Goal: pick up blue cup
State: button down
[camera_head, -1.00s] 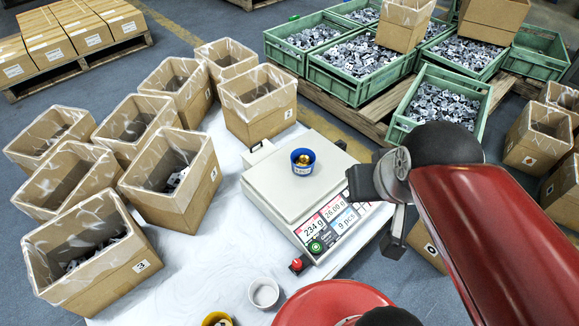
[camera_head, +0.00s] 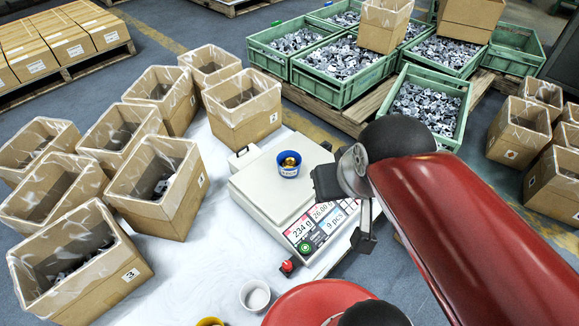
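The blue cup (camera_head: 289,164) stands upright on the pan of the white counting scale (camera_head: 262,192), with brass-coloured parts inside. The scale display reads 234 g and 9 pcs. My gripper (camera_head: 362,240) hangs at the lower end of my red arm, to the right of the cup and beside the scale's front right corner. It is apart from the cup. Its fingers are small and dark, seen from the side, so I cannot tell whether they are open or shut.
Several lined cardboard boxes (camera_head: 166,200) stand left of the scale on the white table (camera_head: 205,265). A white cup (camera_head: 255,296) and a yellow cup (camera_head: 210,322) stand at the front. Green crates (camera_head: 440,75) of metal parts lie behind on pallets.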

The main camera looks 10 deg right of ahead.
aim_at(288, 162)
jog(key=i+l+u, duration=0.25)
jog(key=l, duration=0.15)
jog(key=l+u, duration=0.5)
jog(key=l, duration=0.25)
jog(key=i+l, duration=0.05)
